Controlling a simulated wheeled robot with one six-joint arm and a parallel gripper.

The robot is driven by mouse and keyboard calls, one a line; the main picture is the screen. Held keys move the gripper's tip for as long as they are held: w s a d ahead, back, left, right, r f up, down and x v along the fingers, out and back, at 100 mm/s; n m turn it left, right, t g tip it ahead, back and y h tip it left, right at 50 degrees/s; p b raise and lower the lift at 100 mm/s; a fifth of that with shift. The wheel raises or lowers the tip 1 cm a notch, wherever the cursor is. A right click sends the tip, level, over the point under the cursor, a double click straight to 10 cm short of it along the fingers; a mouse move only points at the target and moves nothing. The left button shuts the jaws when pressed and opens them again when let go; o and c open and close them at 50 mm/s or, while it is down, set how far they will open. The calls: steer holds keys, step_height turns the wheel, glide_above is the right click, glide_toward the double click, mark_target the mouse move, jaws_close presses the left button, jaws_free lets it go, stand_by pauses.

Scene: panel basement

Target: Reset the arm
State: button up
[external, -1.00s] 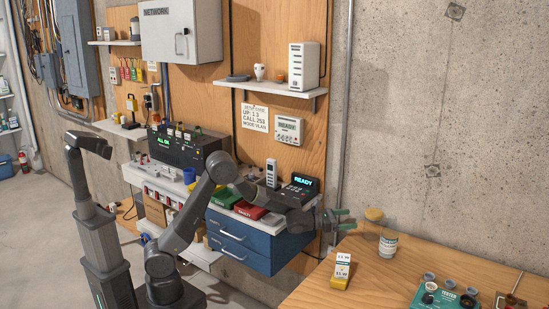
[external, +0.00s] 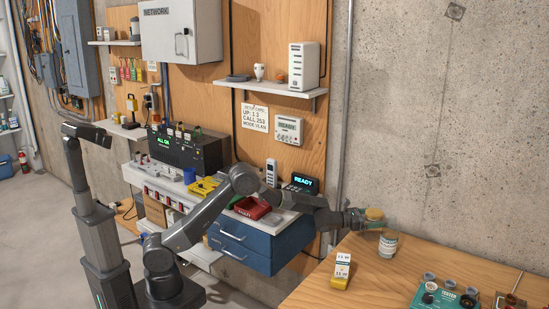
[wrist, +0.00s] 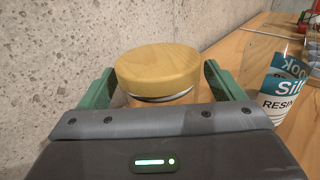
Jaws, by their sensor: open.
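My gripper (external: 372,221) is open at the back left of the wooden bench, with the arm stretched out to the right. In the wrist view its two green fingers stand on either side of a round wooden lid (wrist: 157,70). The lid also shows in the external view (external: 374,213). It appears to top a clear jar, mostly hidden behind my gripper. Whether the fingers touch it, I cannot tell.
A clear labelled jar (external: 388,246) stands close by on the wooden bench (external: 395,277). A yellow-based card stand (external: 341,272) and a teal tester (external: 440,298) are nearer. The concrete wall (external: 430,120) is close behind. Blue drawers (external: 240,243) lie under the arm.

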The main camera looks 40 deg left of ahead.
steer(key=shift+r, duration=0.1)
stand_by(0.4)
